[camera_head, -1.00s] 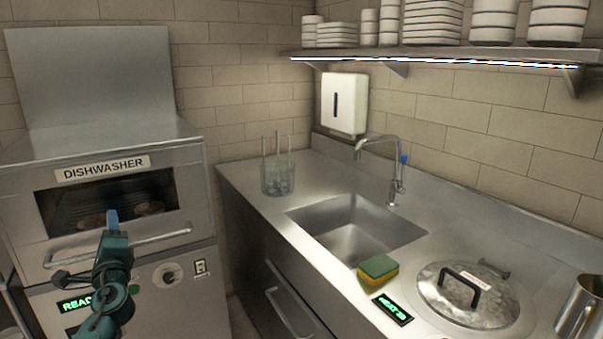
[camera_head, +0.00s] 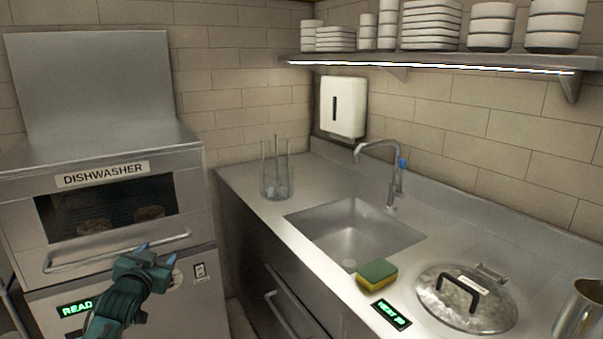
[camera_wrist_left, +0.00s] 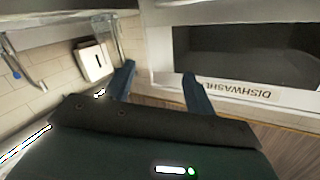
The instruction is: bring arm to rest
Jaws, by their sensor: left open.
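My left gripper (camera_head: 158,251) is open and empty in front of the dishwasher (camera_head: 130,210), near its door handle in the head view. Its two blue fingertips point up and to the right. In the left wrist view the two fingers (camera_wrist_left: 158,80) stand apart with nothing between them. The dishwasher (camera_wrist_left: 240,88) shows upside down beyond them. I cannot tell whether the gripper touches the handle (camera_head: 115,251), but it overlaps the handle's right part in the picture. My right gripper is not in view.
The counter at right has a sink (camera_head: 355,230), a faucet (camera_head: 395,175), a yellow-green sponge (camera_head: 377,275), a lidded round well (camera_head: 465,300) and a glass holder (camera_head: 277,182). A shelf (camera_head: 430,60) with white dishes and a wall dispenser (camera_head: 343,105) are above. The floor between is narrow.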

